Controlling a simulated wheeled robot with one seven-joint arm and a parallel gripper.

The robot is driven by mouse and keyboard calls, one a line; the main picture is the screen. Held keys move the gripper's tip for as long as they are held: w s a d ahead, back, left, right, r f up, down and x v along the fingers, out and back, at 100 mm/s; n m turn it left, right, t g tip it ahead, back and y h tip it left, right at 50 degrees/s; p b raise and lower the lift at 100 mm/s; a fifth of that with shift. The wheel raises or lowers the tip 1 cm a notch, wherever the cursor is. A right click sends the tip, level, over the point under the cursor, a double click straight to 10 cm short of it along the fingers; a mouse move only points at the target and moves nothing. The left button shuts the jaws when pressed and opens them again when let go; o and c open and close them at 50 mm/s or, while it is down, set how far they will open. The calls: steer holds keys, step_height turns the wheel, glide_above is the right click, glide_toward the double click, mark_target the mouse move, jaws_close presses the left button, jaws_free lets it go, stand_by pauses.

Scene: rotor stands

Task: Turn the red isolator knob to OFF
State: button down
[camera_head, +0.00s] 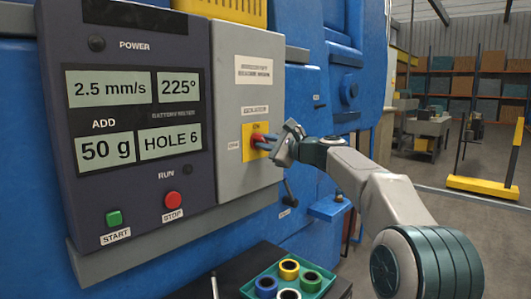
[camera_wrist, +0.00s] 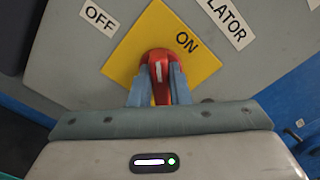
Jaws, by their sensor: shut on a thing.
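The red isolator knob (camera_wrist: 157,60) sits on a yellow plate (camera_wrist: 118,66) on the grey isolator box (camera_head: 233,110). In the wrist view its white mark lies near upright, below and left of the ON label (camera_wrist: 187,42). The OFF label (camera_wrist: 100,19) is up and left, outside the plate. My gripper (camera_wrist: 160,85) is shut on the knob, with one finger on each side of it. In the head view my gripper (camera_head: 272,144) reaches in from the right and hides much of the knob.
Left of the box is a control panel (camera_head: 131,183) with displays, a green START button (camera_head: 113,218) and a red STOP button (camera_head: 173,198). Below is a green tray (camera_head: 311,283) with several coloured rings. A small lever (camera_head: 290,193) hangs below the box.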

steer(key=shift+f+n+b, duration=0.2)
steer(key=shift+n+b, duration=2.45)
steer(key=shift+n, duration=1.55)
steer(key=c, duration=1.4)
jaws_free()
steer(key=shift+o, duration=0.2)
steer(key=shift+s, duration=0.1)
steer(key=b+v, duration=0.5)
steer(key=v, duration=0.8)
steer(key=shift+s+d, duration=0.15)
steer(key=shift+d, duration=0.15)
